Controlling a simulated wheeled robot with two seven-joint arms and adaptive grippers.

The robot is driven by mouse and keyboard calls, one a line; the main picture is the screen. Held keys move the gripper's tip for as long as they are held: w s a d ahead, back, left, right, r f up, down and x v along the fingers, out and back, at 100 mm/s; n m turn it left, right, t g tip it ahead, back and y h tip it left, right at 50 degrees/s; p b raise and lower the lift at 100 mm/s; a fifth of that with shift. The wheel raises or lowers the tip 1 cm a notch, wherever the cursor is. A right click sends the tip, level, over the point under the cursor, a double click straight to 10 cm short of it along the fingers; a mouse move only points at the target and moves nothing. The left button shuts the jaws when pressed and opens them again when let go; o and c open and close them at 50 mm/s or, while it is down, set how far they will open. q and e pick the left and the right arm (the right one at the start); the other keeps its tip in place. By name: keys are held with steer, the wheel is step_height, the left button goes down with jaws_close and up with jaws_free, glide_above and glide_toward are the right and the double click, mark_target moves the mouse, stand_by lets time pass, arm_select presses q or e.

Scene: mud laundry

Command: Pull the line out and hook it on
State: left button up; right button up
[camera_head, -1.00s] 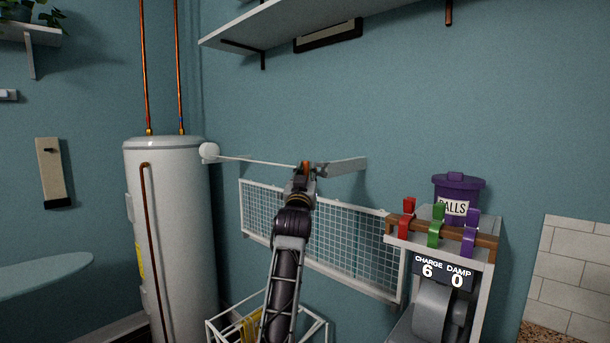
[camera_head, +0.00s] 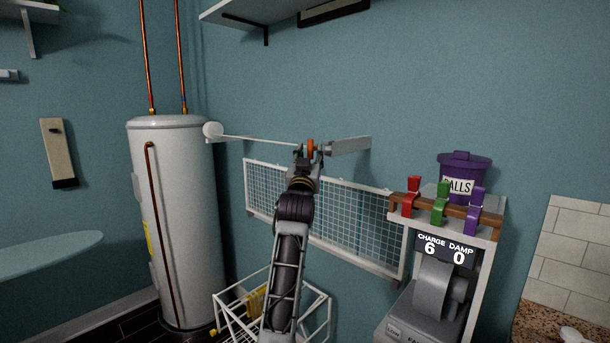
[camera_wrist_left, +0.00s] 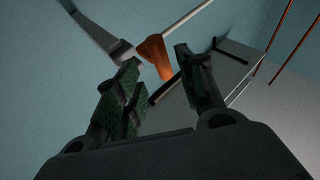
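A thin white line (camera_head: 258,139) runs from a round white reel (camera_head: 212,131) beside the water heater to an orange end piece (camera_head: 310,146). The orange piece also shows in the left wrist view (camera_wrist_left: 154,52), just beyond and between my fingertips. A flat grey wall bracket (camera_head: 350,146) reaches to the right of it; its near end is close to the orange piece, and I cannot tell whether they are joined. My left gripper (camera_head: 309,152) is open, one finger on each side of the orange piece, with small gaps showing. My right gripper is not in view.
A white mesh rack (camera_head: 340,227) hangs below the line. A white water heater (camera_head: 180,220) stands left. A white wire basket (camera_head: 315,305) is below my arm. At right, a machine carries coloured pegs (camera_head: 440,203) and a purple bin (camera_head: 462,172).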

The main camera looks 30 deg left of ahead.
arm_select(q)
steer(key=v, duration=0.9)
steer(key=shift+s, duration=0.3)
steer(key=shift+d+f, duration=0.1)
stand_by(0.5)
